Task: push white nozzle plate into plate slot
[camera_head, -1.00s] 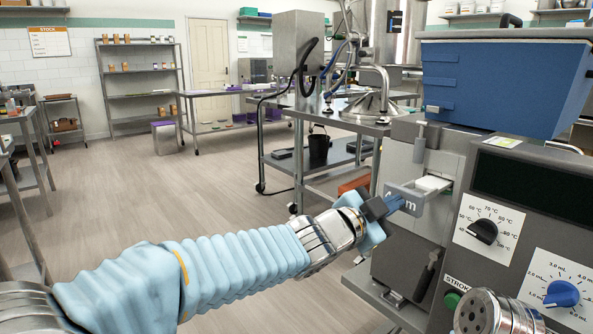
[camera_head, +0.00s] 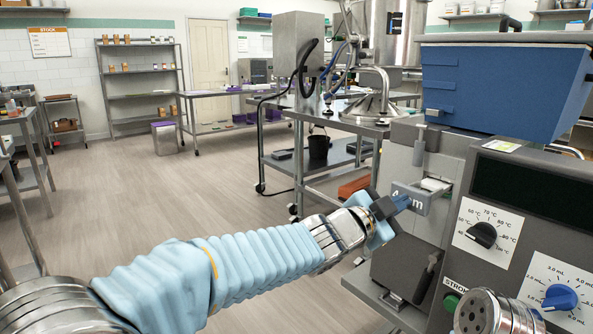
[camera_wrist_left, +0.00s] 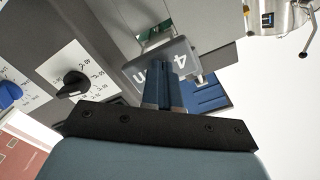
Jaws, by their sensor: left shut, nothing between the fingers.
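The white nozzle plate (camera_head: 434,184) lies in the plate slot (camera_head: 446,180) on the left face of the depositor. My right gripper is out of view.
The depositor's control panel with a black temperature knob (camera_head: 483,235) and a blue volume knob (camera_head: 560,296) is to the right. A blue hopper (camera_head: 500,85) sits above. A steel table (camera_head: 335,115) stands behind; the floor at left is clear.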

